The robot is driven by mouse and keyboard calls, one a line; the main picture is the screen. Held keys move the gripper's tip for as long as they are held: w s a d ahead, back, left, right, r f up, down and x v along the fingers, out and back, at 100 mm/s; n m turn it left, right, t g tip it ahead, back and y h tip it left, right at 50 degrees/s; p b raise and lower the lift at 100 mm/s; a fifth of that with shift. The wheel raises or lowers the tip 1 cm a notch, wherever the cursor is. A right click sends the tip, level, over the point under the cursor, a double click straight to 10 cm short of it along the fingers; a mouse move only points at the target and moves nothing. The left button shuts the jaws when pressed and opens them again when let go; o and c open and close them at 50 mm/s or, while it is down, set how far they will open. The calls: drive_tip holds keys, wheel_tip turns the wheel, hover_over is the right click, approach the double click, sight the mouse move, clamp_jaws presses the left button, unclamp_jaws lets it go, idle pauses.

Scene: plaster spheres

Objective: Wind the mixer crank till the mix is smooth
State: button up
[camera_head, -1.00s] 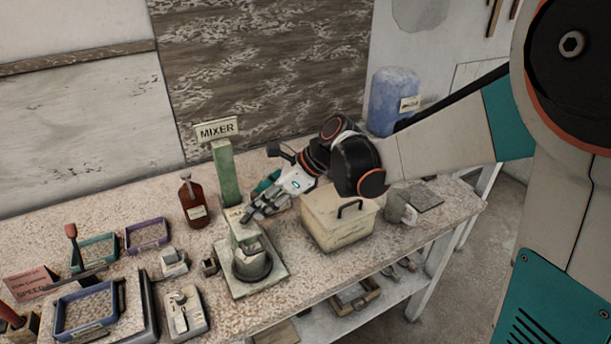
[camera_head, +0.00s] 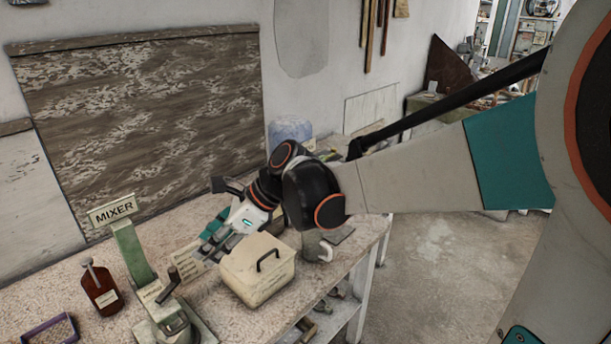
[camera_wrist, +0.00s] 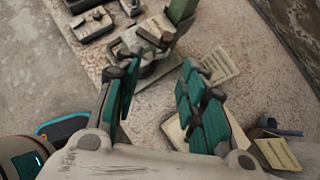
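The mixer (camera_head: 130,252) is a green post with a MIXER sign, on a pale base on the bench. Its dark crank handle (camera_head: 168,287) sticks up at a slant beside the post. In the wrist view the crank (camera_wrist: 155,37) and mixer base (camera_wrist: 148,70) show beyond the fingers. My gripper (camera_head: 203,249) is to the right of the mixer, apart from the crank. In the wrist view my gripper (camera_wrist: 160,66) is open, with nothing between its teal-padded fingers. The inside of the mixing cup is too small to tell.
A cream lidded box (camera_head: 245,283) with a black handle stands just below my gripper. A grey mug (camera_head: 314,246) is to its right. A brown bottle (camera_head: 102,291) stands left of the mixer, with a purple tray (camera_head: 46,325) beyond. A paper card (camera_head: 188,262) lies behind the crank.

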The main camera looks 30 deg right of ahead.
drive_tip(key=shift+s+d+r, duration=0.15)
drive_tip(key=shift+s+r, duration=0.1)
drive_tip(key=shift+s, duration=0.1)
drive_tip(key=shift+w, duration=0.1)
drive_tip(key=n+g+y+p, duration=0.1)
drive_tip(key=n+g+p, duration=0.2)
drive_tip(key=n+p, duration=0.15)
approach(173, 269)
drive_tip(key=b+x, duration=0.3)
drive_tip(key=x, duration=0.7)
drive_tip(key=shift+w+f+b, duration=0.1)
drive_tip(key=shift+f+b, duration=0.1)
drive_tip(key=shift+b, duration=0.1)
drive_tip(key=shift+c, duration=0.6)
clamp_jaws()
